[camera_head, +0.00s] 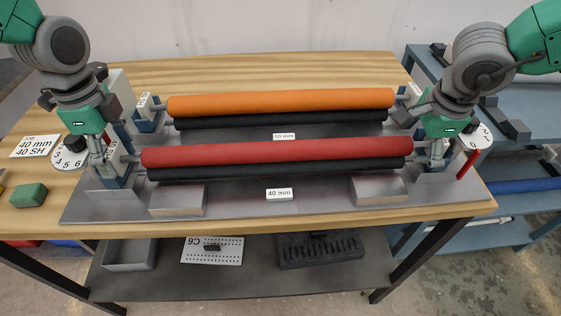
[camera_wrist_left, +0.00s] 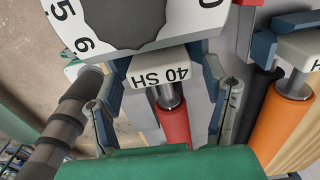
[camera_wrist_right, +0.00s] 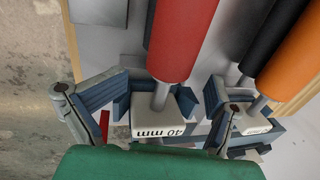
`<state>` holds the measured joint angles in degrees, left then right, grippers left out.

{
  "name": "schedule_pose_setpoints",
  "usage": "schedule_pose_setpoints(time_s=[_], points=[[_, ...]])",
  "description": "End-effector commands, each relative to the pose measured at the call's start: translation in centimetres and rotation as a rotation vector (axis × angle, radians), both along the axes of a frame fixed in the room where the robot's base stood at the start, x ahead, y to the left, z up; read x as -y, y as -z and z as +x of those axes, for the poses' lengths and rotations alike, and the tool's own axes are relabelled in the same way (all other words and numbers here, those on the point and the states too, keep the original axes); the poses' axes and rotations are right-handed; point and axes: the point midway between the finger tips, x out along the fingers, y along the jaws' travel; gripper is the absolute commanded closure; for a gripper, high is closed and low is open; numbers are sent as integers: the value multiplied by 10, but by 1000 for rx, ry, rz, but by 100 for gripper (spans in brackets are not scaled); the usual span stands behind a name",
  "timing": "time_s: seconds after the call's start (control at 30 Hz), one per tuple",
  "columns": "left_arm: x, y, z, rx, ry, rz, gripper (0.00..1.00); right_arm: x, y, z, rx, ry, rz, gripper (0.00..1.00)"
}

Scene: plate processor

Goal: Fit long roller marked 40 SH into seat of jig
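The long red roller (camera_head: 280,152) lies level across the front of the jig plate (camera_head: 235,203), just above a black roller (camera_head: 285,170). Its left end block is marked 40 SH (camera_wrist_left: 160,75); its right end block is marked 40 mm (camera_wrist_right: 160,127). My left gripper (camera_head: 108,165) is at the left end, fingers apart on either side of the block. My right gripper (camera_head: 435,155) is at the right end, fingers apart around the block with a gap showing. Blue seats stand at both ends; whether the red roller's blocks are fully down in them cannot be told.
An orange roller (camera_head: 280,102) lies behind, above another black roller (camera_head: 290,119). Two grey blocks, left (camera_head: 178,200) and right (camera_head: 381,190), stand in front. A white dial (camera_head: 70,157), a 40 mm 40 SH card (camera_head: 34,147) and a green block (camera_head: 29,195) are at left.

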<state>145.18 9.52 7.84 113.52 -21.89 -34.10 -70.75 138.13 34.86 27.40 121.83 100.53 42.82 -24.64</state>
Motion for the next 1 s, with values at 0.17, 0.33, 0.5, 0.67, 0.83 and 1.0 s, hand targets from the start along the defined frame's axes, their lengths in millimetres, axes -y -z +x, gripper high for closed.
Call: schedule_pose_setpoints(time_s=[0.17, 0.33, 0.5, 0.67, 0.83, 1.0], points=[[-3, 0, 0, -1, -2, 0, 31, -1, -1, 0, -1, 1, -5, 18], [-2, -4, 1, 0, -3, 2, 31, 1, 0, 0, -2, 3, -5, 18], [-2, -28, 1, 4, -3, 2, 31, 2, 0, 0, -1, 3, -4, 18], [-1, -64, 2, 6, -3, 1, 31, 2, 0, 0, -2, 3, -5, 18], [-1, -96, 2, 3, -3, 1, 31, 2, 1, 1, -2, 3, -5, 18], [-1, -114, 2, 0, -2, 0, 31, 1, 0, 1, -2, 3, -6, 18]])
